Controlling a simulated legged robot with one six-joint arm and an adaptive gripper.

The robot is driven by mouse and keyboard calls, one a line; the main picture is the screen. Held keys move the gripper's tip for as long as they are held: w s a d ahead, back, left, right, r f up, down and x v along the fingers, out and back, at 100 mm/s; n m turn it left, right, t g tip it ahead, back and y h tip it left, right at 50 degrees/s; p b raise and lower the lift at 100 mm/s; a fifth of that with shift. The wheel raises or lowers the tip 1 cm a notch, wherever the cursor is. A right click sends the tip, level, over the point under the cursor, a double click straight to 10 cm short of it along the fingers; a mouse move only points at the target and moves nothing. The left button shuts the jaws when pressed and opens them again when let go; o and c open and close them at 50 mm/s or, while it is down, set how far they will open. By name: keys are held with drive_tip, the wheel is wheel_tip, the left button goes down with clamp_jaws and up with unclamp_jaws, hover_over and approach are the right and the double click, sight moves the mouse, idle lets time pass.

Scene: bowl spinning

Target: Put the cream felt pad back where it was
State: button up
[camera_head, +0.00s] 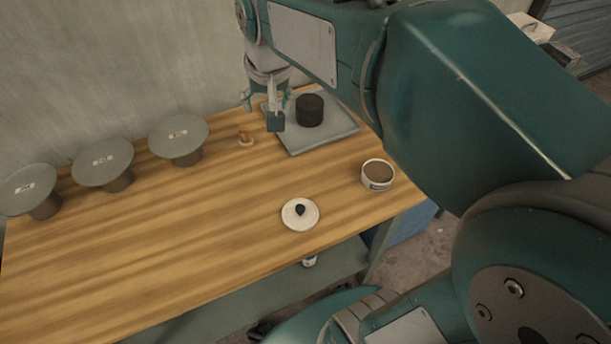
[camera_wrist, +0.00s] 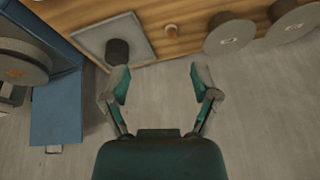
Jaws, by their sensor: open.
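A round cream disc (camera_head: 290,222), which looks like the cream felt pad, lies flat near the front edge of the wooden table (camera_head: 190,240). A small black knob-like thing (camera_head: 300,210) sits at its middle; I cannot tell whether it is part of the disc. My gripper (camera_head: 275,122) is at the back of the table, by the left side of a grey square tray, well apart from the disc. In the wrist view my gripper (camera_wrist: 159,78) is open with nothing between its fingers. The disc does not show in the wrist view.
A black cylinder (camera_head: 309,110) stands on the grey tray (camera_head: 322,138). A small orange-brown thing (camera_head: 246,138) is left of it. Several grey round-topped stands (camera_head: 178,138) line the back left. A brown-filled bowl (camera_head: 378,176) stands at the right edge. The table's middle is clear.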

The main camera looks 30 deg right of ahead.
drive_tip(key=s+f+n+t, duration=0.2)
drive_tip(key=s+f, duration=0.2)
drive_tip(key=s, duration=1.1)
drive_tip(key=shift+n, duration=0.3)
drive_tip(key=shift+s+d, duration=0.1)
